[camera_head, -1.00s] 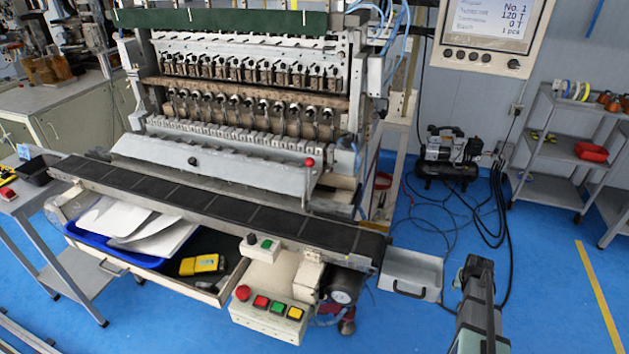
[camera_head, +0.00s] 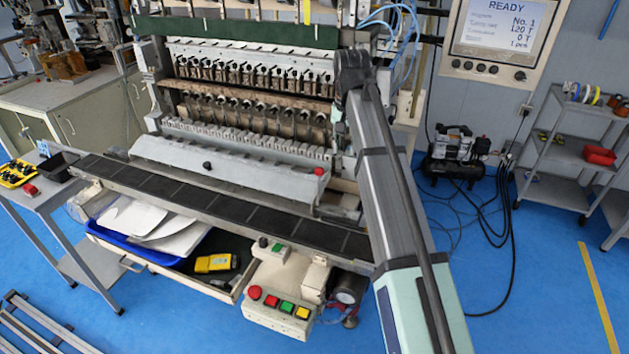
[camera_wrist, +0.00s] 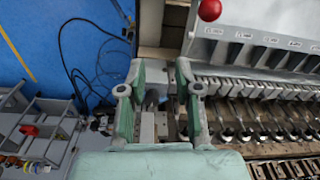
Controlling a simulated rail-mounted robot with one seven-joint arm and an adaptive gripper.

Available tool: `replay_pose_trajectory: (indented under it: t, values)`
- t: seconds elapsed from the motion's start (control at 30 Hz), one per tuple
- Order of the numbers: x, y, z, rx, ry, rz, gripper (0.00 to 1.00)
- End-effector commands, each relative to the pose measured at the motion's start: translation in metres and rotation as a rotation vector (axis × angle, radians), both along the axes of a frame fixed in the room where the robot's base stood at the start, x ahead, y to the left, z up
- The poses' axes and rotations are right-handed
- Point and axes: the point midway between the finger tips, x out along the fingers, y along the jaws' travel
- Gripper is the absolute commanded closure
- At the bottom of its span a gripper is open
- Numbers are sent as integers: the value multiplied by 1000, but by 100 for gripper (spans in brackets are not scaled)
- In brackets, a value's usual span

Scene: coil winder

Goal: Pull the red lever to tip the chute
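The red lever's ball knob (camera_head: 320,171) shows at the right end of the pale, sloping chute panel (camera_head: 225,166) on the coil winder's front. In the wrist view the red knob (camera_wrist: 210,10) is at the top edge, right of and apart from my gripper (camera_wrist: 157,100). The chute panel (camera_wrist: 265,28) is beside it at the upper right. My gripper's two green-padded fingers are spread, with no held object visible between them. They are over the machine's side frame. In the head view my arm reaches up to the machine's right side; the gripper's fingers cannot be made out there.
A dark conveyor (camera_head: 215,208) runs across the front, below the chute. A button box (camera_head: 278,312) and an open drawer with a blue tray (camera_head: 135,248) are below it. A display (camera_head: 500,35) hangs at the upper right.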

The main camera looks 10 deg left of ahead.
Motion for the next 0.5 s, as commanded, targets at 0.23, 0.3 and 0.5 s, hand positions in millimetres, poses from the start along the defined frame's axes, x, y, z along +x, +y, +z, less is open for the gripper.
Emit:
replay_pose_trajectory:
  t: [0.23,0.3,0.5]
  values:
    - [-36,55,57,8,53,40,67]
    - [-39,57,56,7,57,41,67]
    - [-40,57,34,6,60,41,67]
